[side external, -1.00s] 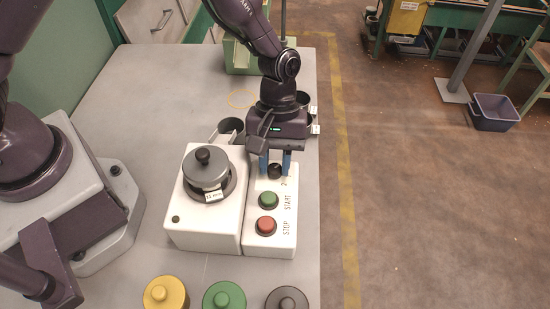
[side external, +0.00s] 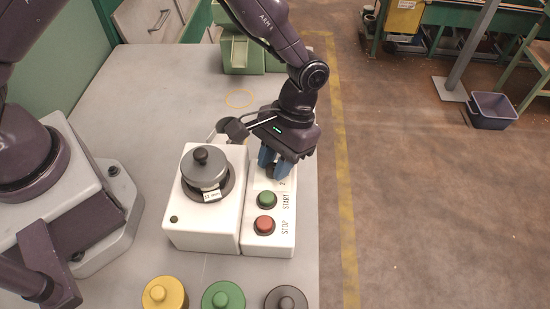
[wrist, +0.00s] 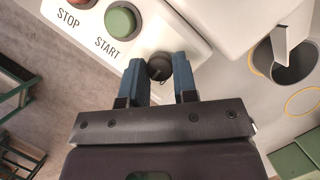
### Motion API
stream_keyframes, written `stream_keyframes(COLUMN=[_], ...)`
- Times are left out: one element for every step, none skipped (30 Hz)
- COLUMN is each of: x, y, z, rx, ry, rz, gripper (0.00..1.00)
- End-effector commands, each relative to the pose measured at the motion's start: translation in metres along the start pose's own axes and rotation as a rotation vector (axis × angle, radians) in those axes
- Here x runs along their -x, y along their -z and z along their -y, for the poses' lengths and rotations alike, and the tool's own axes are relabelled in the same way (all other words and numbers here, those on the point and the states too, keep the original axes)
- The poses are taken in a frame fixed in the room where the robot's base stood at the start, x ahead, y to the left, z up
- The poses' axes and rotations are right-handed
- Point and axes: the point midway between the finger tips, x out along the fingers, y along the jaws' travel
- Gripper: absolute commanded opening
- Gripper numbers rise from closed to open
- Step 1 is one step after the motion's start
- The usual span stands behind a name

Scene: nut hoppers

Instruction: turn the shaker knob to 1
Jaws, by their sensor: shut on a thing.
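The shaker knob (wrist: 159,67) is a small dark round knob at the far end of the white control panel (side external: 256,244). My gripper (wrist: 159,75) is shut on the knob, with one blue finger on each side of it in the wrist view. In the side view my gripper (side external: 272,168) hides most of the knob and part of its scale. The green START button (side external: 267,200) and the red STOP button (side external: 265,225) are in line with the knob. The number the knob points at cannot be read.
The white shaker box with its grey lidded pot (side external: 204,168) stands left of the panel. Yellow (side external: 165,294), green (side external: 223,297) and dark (side external: 286,300) round lids are at the near edge. A dark cup (wrist: 291,62) stands beyond the panel.

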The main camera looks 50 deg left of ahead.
Motion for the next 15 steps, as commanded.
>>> stream_keyframes(x=[0.001,0.001,0.0009,0.001,0.001,0.001,0.001,0.001,0.0011,0.0011,0.0011,0.0011,0.0011,0.0012,0.0012], y=[0.0002,0.0001,0.0001,0.0001,0.0001,0.0002,0.0002,0.0002,0.0003,0.0003,0.0003,0.0003,0.0003,0.0003,0.0003], z=[0.0001,0.0,-0.0001,-0.0001,-0.0002,-0.0002,-0.0002,-0.0002,-0.0002,-0.0001,-0.0001,-0.0001,-0.0001,-0.0001,-0.0001], rx=[-0.018,-0.028,-0.038,-0.045,-0.051,-0.058,-0.062,-0.066,-0.07,-0.072,-0.073,-0.074,-0.075,-0.075,-0.075], ry=[0.008,0.012,0.016,0.019,0.022,0.025,0.027,0.028,0.029,0.03,0.031,0.031,0.031,0.031,0.031], rz=[-0.001,0.0,-0.001,-0.001,-0.001,-0.001,-0.001,-0.001,-0.001,-0.001,-0.001,-0.002,-0.002,-0.002,-0.002], gripper=[0.03,0.03,0.03,0.03,0.03,0.03,0.03,0.03,0.03,0.03,0.03,0.03,0.03,0.03,0.03])
